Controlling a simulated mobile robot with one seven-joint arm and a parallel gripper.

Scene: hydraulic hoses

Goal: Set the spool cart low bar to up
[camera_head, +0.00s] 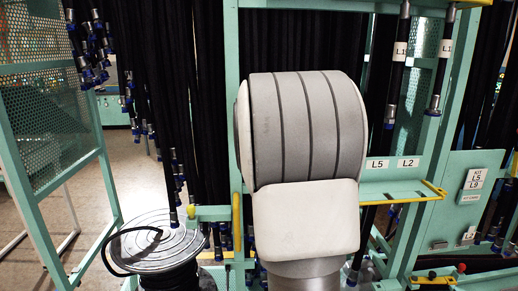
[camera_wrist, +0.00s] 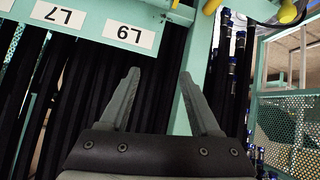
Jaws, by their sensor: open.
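A round grey spool top (camera_head: 155,243) with a black hose on it stands at the lower left of the head view. A short green bar (camera_head: 208,213) with an upright yellow end piece (camera_head: 237,214) shows just right of it, beside my arm. I cannot tell whether this is the cart's low bar. My gripper (camera_wrist: 159,73) is open and empty in the wrist view, its fingers pointing toward dark hoses and a green post (camera_wrist: 194,62). Yellow-tipped parts (camera_wrist: 287,12) show at the top right there. My gripper is hidden behind my arm in the head view.
Black hoses (camera_head: 168,80) with blue-collared ends hang densely behind. A green rack bar (camera_head: 400,189) with labels L5 and L2 and a yellow-edged end stands right of my arm. A perforated green panel (camera_head: 45,115) stands at the left. Open floor (camera_head: 130,165) shows beyond it.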

